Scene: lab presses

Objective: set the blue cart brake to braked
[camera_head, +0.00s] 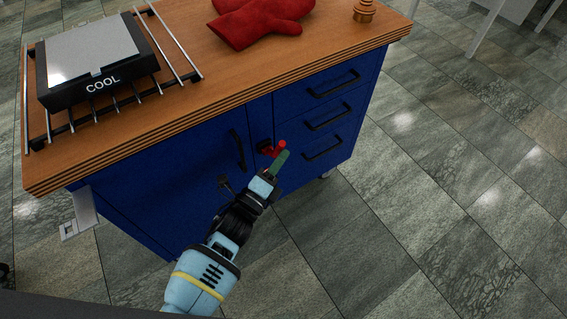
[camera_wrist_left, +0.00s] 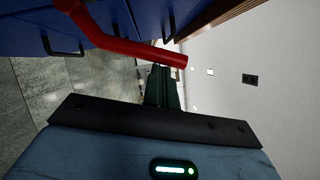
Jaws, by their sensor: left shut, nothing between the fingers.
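The blue cart (camera_head: 190,150) has a wooden top, and a red brake lever (camera_head: 274,149) sticks out from a dark mount on its front, between the door and the drawers. In the left wrist view the red lever (camera_wrist_left: 130,47) is a bent bar running across the top to a free end near the middle. My left gripper (camera_head: 284,157) is at the lever, its green fingers shut and empty. In the wrist view the fingers (camera_wrist_left: 162,85) are just below the lever's free end; I cannot tell whether they touch it. My right gripper is not in view.
On the cart top (camera_head: 190,75) are a black device marked COOL (camera_head: 100,85) on a wire rack, a red mitt (camera_head: 258,22) and a brass object (camera_head: 364,10). Black handles (camera_head: 322,117) stick out from the front. The tiled floor (camera_head: 440,200) at the right is clear.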

